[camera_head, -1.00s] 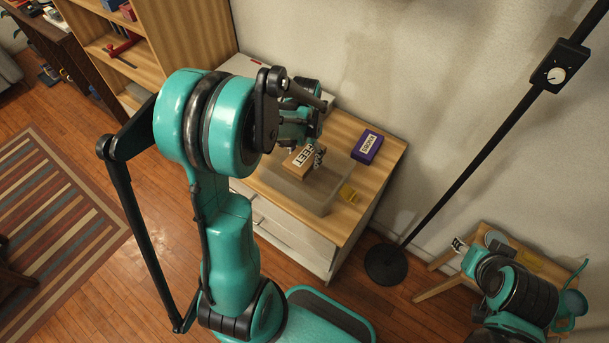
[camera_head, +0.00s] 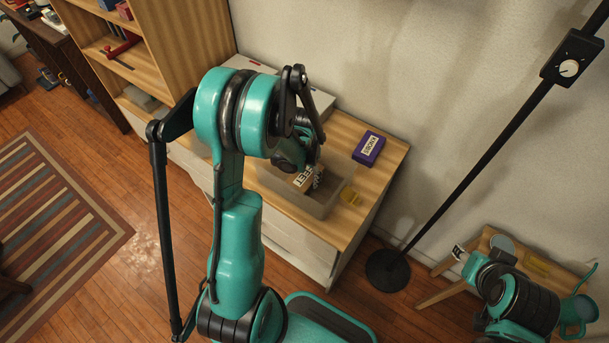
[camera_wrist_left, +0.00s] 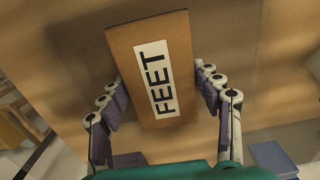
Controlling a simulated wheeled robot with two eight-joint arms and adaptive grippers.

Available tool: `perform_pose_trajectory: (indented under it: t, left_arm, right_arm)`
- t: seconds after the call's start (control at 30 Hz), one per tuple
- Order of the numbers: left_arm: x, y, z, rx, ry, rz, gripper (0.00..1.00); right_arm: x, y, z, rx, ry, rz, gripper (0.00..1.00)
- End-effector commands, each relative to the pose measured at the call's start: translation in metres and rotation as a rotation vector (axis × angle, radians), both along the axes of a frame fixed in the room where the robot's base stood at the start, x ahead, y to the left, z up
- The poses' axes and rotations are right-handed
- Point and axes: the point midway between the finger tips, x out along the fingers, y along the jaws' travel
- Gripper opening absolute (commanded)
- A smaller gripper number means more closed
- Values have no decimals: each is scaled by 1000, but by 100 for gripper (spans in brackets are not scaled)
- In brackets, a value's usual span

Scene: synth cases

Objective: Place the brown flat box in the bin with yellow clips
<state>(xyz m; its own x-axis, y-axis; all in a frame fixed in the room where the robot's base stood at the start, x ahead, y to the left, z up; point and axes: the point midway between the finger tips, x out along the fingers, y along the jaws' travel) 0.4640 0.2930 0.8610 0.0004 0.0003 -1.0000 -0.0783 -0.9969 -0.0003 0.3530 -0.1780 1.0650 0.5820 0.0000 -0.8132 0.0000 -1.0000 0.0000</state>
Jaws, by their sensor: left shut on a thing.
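The brown flat box (camera_head: 299,183), labelled FEET, is held in my left gripper (camera_head: 308,172). In the left wrist view, the box (camera_wrist_left: 178,40) sits between the two fingers of the gripper (camera_wrist_left: 162,98), which are shut on it. The grey see-through bin (camera_head: 322,211) stands on the wooden cabinet top, with a yellow clip (camera_head: 349,196) on its right side. The box is tilted over or within the bin's opening; its exact height against the rim cannot be told. My right arm is at the lower right, and its fingers are not clear.
A purple box (camera_head: 368,148) lies on the cabinet top (camera_head: 387,171), behind and right of the bin. A pale flat case (camera_head: 322,98) lies at the back left. A black lamp pole (camera_head: 470,160) and a small wooden stool (camera_head: 440,287) stand to the right.

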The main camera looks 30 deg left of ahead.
Motion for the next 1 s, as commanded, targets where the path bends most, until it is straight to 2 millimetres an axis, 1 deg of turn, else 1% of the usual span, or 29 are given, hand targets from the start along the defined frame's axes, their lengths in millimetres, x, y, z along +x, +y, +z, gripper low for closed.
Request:
perform_pose_trajectory:
  t: [0.1, 0.13, 0.17, 0.2, 0.5, 0.63, 0.77, 1.0]
  left_arm:
    - [0, 0, -4, 0, 0, 0, 31]
    - [0, 0, -4, 0, 0, 0, 67]
    - [0, 0, -3, 0, 0, 0, 75]
    - [0, 0, -3, 0, 0, 0, 85]
    - [0, 0, -2, 0, 0, 0, 85]
    - [0, 0, 5, 0, 0, 0, 85]
    - [0, 0, 28, 0, 0, 0, 85]
    - [0, 0, 83, 0, 0, 0, 85]
  right_arm:
    - [0, 0, -5, 0, 0, 0, 40]
    - [0, 0, -5, 0, 0, 0, 40]
    - [0, 0, -4, 0, 0, 0, 40]
    - [0, 0, -3, 0, 0, 0, 40]
    - [0, 0, -3, 0, 0, 0, 40]
    - [0, 0, 3, 0, 0, 0, 40]
    - [0, 0, 10, 0, 0, 0, 40]
    - [0, 0, 27, 0, 0, 0, 40]
